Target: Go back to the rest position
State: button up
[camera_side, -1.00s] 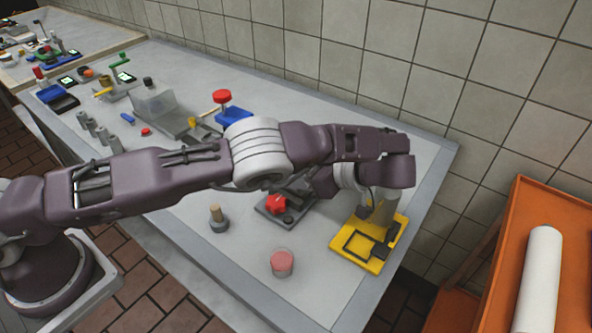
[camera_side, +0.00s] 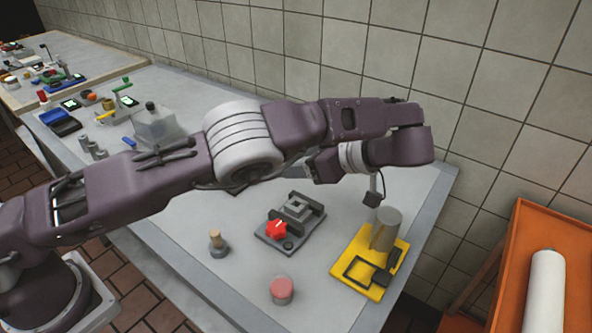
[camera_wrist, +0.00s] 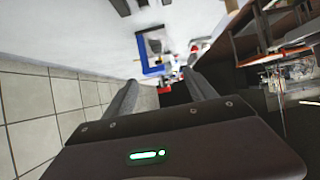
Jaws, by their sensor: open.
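My gripper (camera_wrist: 160,82) is open and empty in the wrist view, with its two grey fingers spread apart. In the side view my arm is raised over the right part of the grey table (camera_side: 185,232), and its wrist hangs above and behind the yellow fixture (camera_side: 345,278). The fingers are hard to make out there. A grey cylinder (camera_side: 386,230) stands upright on the yellow fixture, clear of my arm. A grey block fixture with a red knob (camera_side: 277,230) sits below my wrist.
A round pink-topped cup (camera_side: 281,290) and a wooden-handled tamper-like piece (camera_side: 217,243) stand at the front. A clear box (camera_side: 155,126) and small devices sit further left. A tiled wall (camera_side: 420,85) runs behind. An orange cart (camera_side: 515,240) with a white roll (camera_side: 543,290) is at right.

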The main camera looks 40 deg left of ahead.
jog(key=s+a+r+m+h, duration=0.7)
jog(key=s+a+r+h, duration=0.25)
jog(key=r, duration=0.35)
jog(key=s+d+f+m+t+h, duration=0.1)
jog(key=s+m+t, duration=0.4)
jog(key=s+m, duration=0.6)
jog(key=shift+s+t+h, duration=0.3)
jog(key=shift+s+h, duration=0.55)
jog(key=shift+s, duration=3.85)
